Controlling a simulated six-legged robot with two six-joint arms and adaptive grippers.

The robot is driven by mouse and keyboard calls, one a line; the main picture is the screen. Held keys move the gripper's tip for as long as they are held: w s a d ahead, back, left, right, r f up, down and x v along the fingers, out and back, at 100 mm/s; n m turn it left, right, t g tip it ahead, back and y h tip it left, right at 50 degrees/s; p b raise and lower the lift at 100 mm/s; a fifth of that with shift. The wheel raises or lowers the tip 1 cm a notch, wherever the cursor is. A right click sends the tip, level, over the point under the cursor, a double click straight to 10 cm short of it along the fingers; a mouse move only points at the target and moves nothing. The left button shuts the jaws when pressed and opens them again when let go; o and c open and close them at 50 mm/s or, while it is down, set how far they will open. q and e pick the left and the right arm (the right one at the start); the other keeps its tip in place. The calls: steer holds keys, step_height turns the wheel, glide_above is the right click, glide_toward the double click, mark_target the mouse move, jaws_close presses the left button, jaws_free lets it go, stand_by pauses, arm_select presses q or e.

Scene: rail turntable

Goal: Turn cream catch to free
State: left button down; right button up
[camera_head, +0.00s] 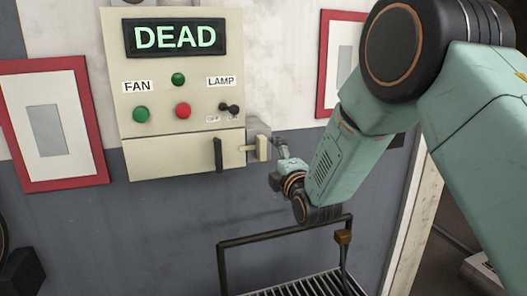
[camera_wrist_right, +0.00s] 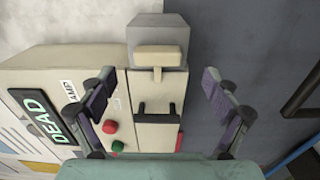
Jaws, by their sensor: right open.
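The cream catch (camera_head: 261,148) sits on a grey block (camera_head: 256,128) at the right edge of the cream cover (camera_head: 190,158). A thin stem of the catch points toward the cover's edge. In the right wrist view the catch (camera_wrist_right: 158,57) lies ahead, between and beyond the fingertips. My right gripper (camera_head: 279,160) is just right of the catch in the head view. In the right wrist view my right gripper (camera_wrist_right: 160,80) is open, its dark fingers wide apart with nothing between them that it holds. My left gripper is not in view.
The cover has a black handle (camera_head: 218,154). Above it a panel (camera_head: 160,85) carries a "DEAD" display (camera_head: 175,37), several buttons and a lamp switch (camera_head: 229,108). A black rail (camera_head: 285,230) stands below. Red-framed pictures (camera_head: 50,125) hang beside the panel.

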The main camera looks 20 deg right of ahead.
mark_target(263, 152)
steer(key=shift+w+r, duration=0.15)
steer(key=shift+w, duration=0.35)
steer(key=w, duration=0.2)
steer(key=w+a+p, duration=0.1)
steer(key=w, duration=0.2)
steer(key=shift+w+d+p, duration=0.25)
steer(key=shift+w+p, duration=0.05)
steer(key=shift+w, duration=0.1)
steer(key=shift+s+a, duration=0.1)
steer(key=shift+s, duration=0.05)
steer(key=shift+s+a+r, duration=0.1)
steer(key=shift+a+r, duration=0.05)
steer(key=shift+a, duration=0.15)
steer(key=shift+c, duration=0.2)
steer(key=shift+w+d, duration=0.1)
steer(key=shift+w, duration=0.1)
steer(key=c, duration=0.3)
steer(key=shift+w+d+f, duration=0.1)
steer(key=shift+d+f, duration=0.15)
steer(key=shift+c, duration=1.4)
steer(key=shift+a, duration=0.15)
steer(key=c, duration=0.5)
steer(key=shift+c, duration=0.2)
